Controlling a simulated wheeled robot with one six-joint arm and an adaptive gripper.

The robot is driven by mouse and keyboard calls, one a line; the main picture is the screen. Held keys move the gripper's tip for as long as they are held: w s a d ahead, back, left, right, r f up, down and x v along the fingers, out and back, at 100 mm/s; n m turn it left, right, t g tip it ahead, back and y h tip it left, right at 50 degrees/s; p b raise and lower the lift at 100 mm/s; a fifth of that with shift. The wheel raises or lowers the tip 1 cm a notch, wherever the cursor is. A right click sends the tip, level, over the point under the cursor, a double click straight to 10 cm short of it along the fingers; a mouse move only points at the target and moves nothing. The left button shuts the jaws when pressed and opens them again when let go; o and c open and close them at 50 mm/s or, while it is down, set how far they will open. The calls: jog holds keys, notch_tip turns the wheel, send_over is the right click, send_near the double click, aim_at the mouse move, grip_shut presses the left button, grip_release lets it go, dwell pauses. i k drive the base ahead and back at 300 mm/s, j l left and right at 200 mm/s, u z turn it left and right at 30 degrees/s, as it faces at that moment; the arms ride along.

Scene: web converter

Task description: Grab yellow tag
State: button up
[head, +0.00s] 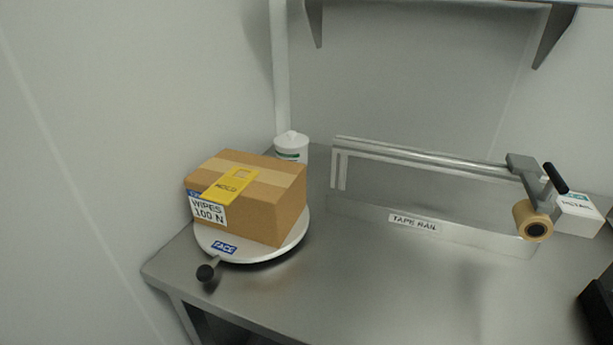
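The yellow tag (229,184) lies on the top of a brown cardboard box (277,212), near its front left edge. It carries dark lettering that looks like "HOLD" and has a square cut-out toward its far end. Its near end reaches the box's front top edge, above a white label reading "WIPES 100 N". The box sits on a round white turntable (289,243) at the left of the steel table. My gripper is not in view.
The turntable has a black knob (205,272) at its front. A white canister (291,145) stands behind the box. A tape rail (430,160) with a tape roll (533,222) is at right, by a white box (577,214). A shelf hangs above. The steel table's (400,285) front middle is clear.

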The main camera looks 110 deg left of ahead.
aim_at(223, 190)
jog(key=l+u, duration=0.1)
jog(key=u, duration=1.3)
jog(key=j+u, duration=0.15)
jog(key=u, duration=2.15)
jog(key=l, duration=0.1)
